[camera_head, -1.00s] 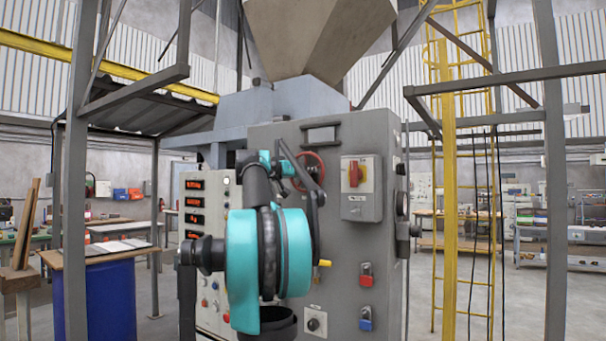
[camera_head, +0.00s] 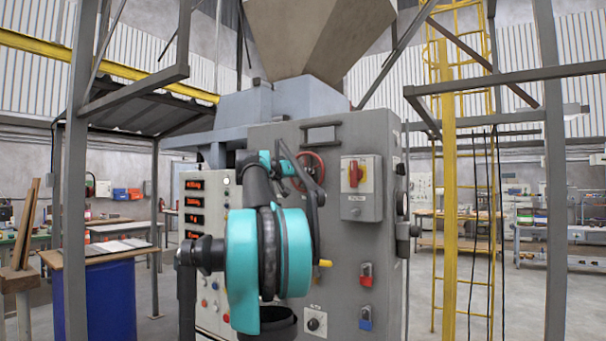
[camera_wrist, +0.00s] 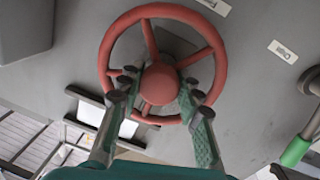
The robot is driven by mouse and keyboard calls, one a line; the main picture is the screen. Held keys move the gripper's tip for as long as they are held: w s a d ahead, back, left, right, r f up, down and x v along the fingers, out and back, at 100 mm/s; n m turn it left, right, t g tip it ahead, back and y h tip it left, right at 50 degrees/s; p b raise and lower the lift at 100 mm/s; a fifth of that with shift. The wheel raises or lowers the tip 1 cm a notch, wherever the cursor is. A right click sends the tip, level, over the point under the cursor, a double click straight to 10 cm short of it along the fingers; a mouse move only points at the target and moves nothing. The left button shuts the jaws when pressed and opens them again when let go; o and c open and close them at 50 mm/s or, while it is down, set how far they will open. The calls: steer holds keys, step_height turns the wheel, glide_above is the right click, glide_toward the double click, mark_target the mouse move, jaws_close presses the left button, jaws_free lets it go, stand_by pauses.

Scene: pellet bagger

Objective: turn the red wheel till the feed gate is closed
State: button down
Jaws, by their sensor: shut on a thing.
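The red wheel (camera_head: 321,160) is on the grey machine panel, partly hidden behind my arm in the head view. The wrist view shows its round rim, spokes and central hub (camera_wrist: 158,84) close up. My gripper (camera_wrist: 157,94) has one finger on each side of the hub, inside the rim, and is shut on the wheel. In the head view my gripper's fingertips are hard to make out against the panel. The feed gate itself cannot be made out; the hopper (camera_head: 320,35) stands above the machine.
Right of the wheel is a grey switch box (camera_head: 361,204) with a red knob. Below are a red padlock (camera_head: 366,280) and a blue padlock (camera_head: 366,320). Lit displays (camera_head: 194,217) are left of my arm. Steel posts (camera_head: 76,200) and a yellow ladder (camera_head: 447,180) flank the machine.

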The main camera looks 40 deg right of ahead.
steer(key=n, duration=0.6)
steer(key=n+t, duration=0.1)
steer(key=n, duration=0.5)
steer(key=shift+n, duration=0.4)
steer(key=n, duration=0.6)
steer(key=shift+n+t, duration=0.4)
steer(key=n, duration=0.6)
steer(key=shift+t, duration=0.3)
steer(key=c, duration=1)
jaws_free()
